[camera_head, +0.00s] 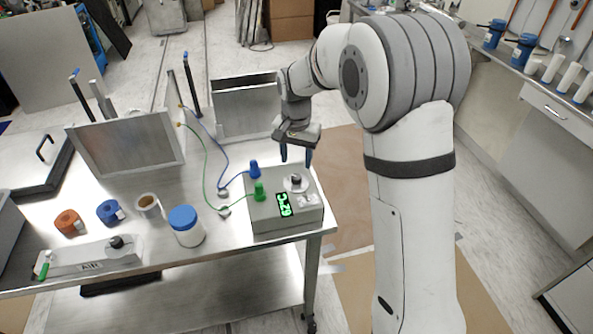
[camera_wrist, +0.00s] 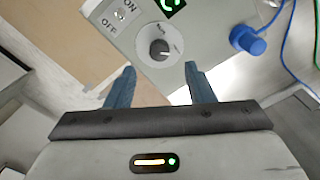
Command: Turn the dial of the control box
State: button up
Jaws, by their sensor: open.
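The grey control box (camera_head: 268,222) stands at the right end of the metal table, with a green lit display (camera_head: 283,205) on its top. Its black dial (camera_head: 295,180) sits on a pale round plate near the box's back right corner. In the wrist view the dial (camera_wrist: 159,49) lies ahead of and roughly between my fingertips, with a clear gap. My gripper (camera_head: 296,150) is above and behind the box, with blue fingers pointing down. In the wrist view my gripper (camera_wrist: 160,80) is open and empty. An ON/OFF switch (camera_wrist: 118,18) sits beside the dial.
Blue (camera_head: 254,169) and green (camera_head: 259,191) plugs with cables rise from the box's left side. A blue-lidded jar (camera_head: 186,227), tape rolls (camera_head: 109,211) and an AIR panel (camera_head: 90,259) stand to the left. Upright metal plates (camera_head: 130,143) stand behind.

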aim_at(297, 176)
notch_tip(297, 176, down, 6)
jog(key=shift+f+p, duration=0.1)
jog(key=shift+p, duration=0.25)
jog(key=shift+c, duration=0.2)
jog(key=c, duration=1)
jog(key=shift+o, duration=0.2)
